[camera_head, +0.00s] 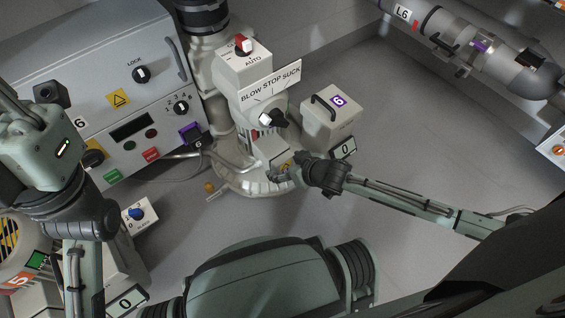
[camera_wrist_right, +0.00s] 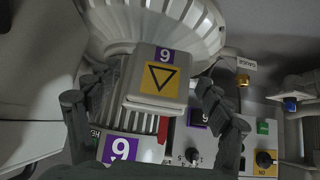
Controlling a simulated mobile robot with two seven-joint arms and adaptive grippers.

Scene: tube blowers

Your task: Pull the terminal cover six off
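A light grey terminal cover with a yellow triangle label and a small purple number tag (camera_wrist_right: 158,80) is in the middle of the right wrist view. The tag reads as an upside-down six. In the head view, its yellow label shows low on the blower (camera_head: 285,165), partly hidden by my right gripper. My right gripper (camera_head: 290,172) is at the blower's lower front. In the right wrist view its dark fingers (camera_wrist_right: 150,108) stand apart on both sides of the cover, with gaps visible. My left arm shows at the left, but its gripper is not seen.
A box with a black handle and purple six (camera_head: 339,101) stands right of the blower. The BLOW STOP SUCK knob (camera_head: 272,119) is just above my right gripper. A control cabinet (camera_head: 130,100) with a cable stands left. The floor on the right is open.

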